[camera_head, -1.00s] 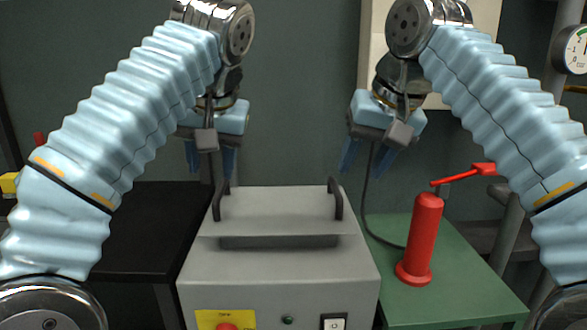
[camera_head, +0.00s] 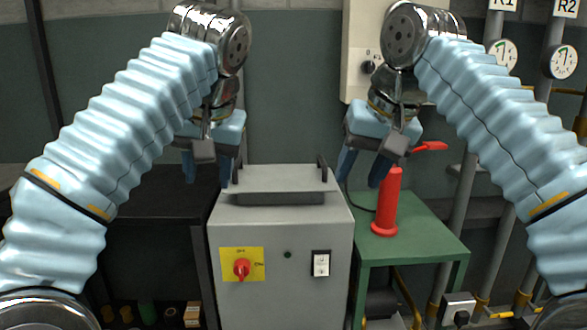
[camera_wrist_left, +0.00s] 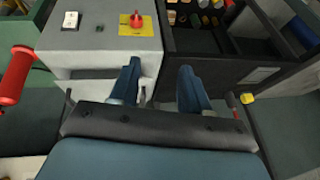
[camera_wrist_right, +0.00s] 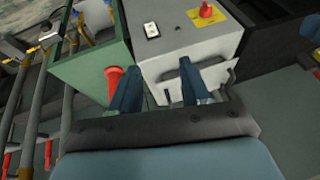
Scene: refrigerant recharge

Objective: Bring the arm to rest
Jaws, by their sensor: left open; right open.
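My left gripper (camera_head: 207,170) hangs with its fingers pointing down, open and empty, left of the grey machine's top. In the left wrist view its two blue fingers (camera_wrist_left: 158,90) are spread with nothing between them. My right gripper (camera_head: 362,168) also points down, open and empty, close to the red cylinder (camera_head: 386,205) in the picture. In the right wrist view its fingers (camera_wrist_right: 158,93) are apart, with part of the grey machine (camera_wrist_right: 190,50) beyond them. Both arms are raised and bent in a similar pose.
The grey machine (camera_head: 281,214) has a red knob (camera_head: 241,268) and a white switch (camera_head: 321,263). The red cylinder stands on a green table (camera_head: 435,233). A black shelf unit (camera_head: 150,250) stands at the left. Pipes with gauges (camera_head: 502,55) stand at the right.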

